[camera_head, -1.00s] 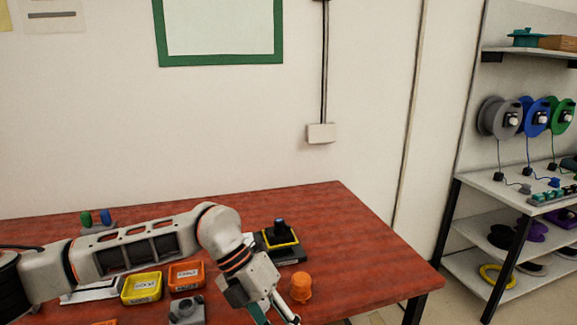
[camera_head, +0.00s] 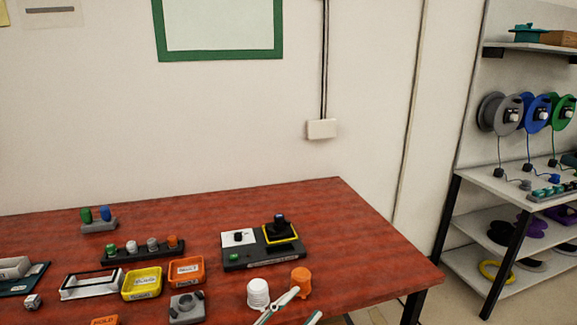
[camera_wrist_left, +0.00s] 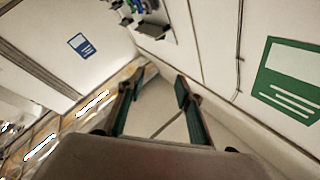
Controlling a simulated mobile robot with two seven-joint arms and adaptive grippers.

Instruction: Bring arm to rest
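The rest of the left arm is out of the head view.
The red table (camera_head: 330,215) holds a black control box (camera_head: 262,258), a yellow bin (camera_head: 142,284), an orange bin (camera_head: 186,271), a white cup (camera_head: 258,292) and an orange cup (camera_head: 301,280). A shelf with cable reels (camera_head: 500,112) stands at right. The table's back right is bare.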

